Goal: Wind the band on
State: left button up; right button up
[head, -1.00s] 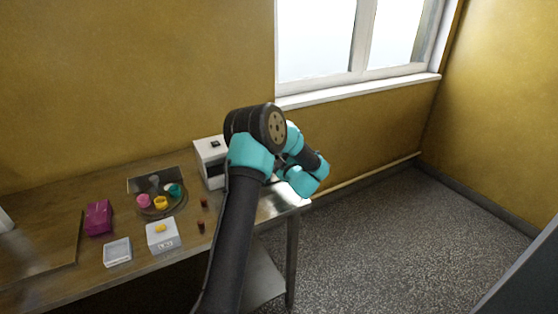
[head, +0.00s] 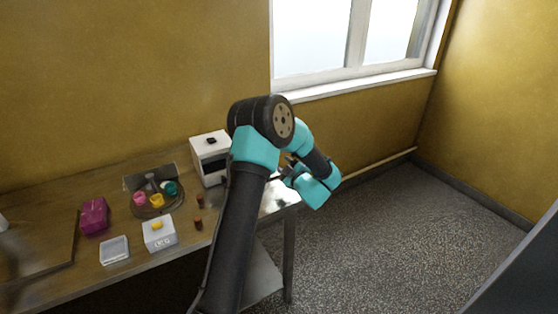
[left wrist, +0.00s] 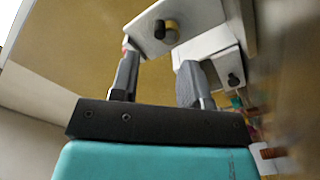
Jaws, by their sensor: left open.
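The white machine (head: 211,150) with a dark front opening and a black knob on top stands at the back of the table, partly behind my left arm. My left gripper (head: 285,170) is just right of it, small and partly hidden by my arm. In the left wrist view my left gripper (left wrist: 158,75) is open, with nothing between its two dark fingers. Beyond the fingertips is a pale plate (left wrist: 195,17) with a dark and yellow knob (left wrist: 166,31). A white block (left wrist: 215,62) with a black knob (left wrist: 233,80) sits to its right. I cannot make out the band.
The wooden table (head: 60,195) holds a round tray (head: 178,203) with pink, yellow and teal cups, a magenta box (head: 94,215), a clear dish (head: 115,250), a white scale-like box (head: 160,238) and two small brown pieces (head: 198,223). Open floor (head: 370,240) lies right of the table.

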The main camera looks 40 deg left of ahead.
pick_arm(q)
jog(key=v, duration=0.9)
jog(key=shift+s+d, duration=0.15)
jog(key=shift+d, duration=0.2)
jog(key=n, duration=0.6)
jog(key=shift+n, duration=0.4)
jog(key=n, duration=1.2)
jog(key=shift+r+n, duration=0.1)
jog(key=shift+n, duration=0.3)
jog(key=n, duration=0.5)
jog(key=shift+n, duration=0.3)
jog(key=shift+a, duration=0.15)
jog(key=x, duration=1.7)
jog(key=shift+a, duration=0.1)
jog(key=shift+c, duration=0.2)
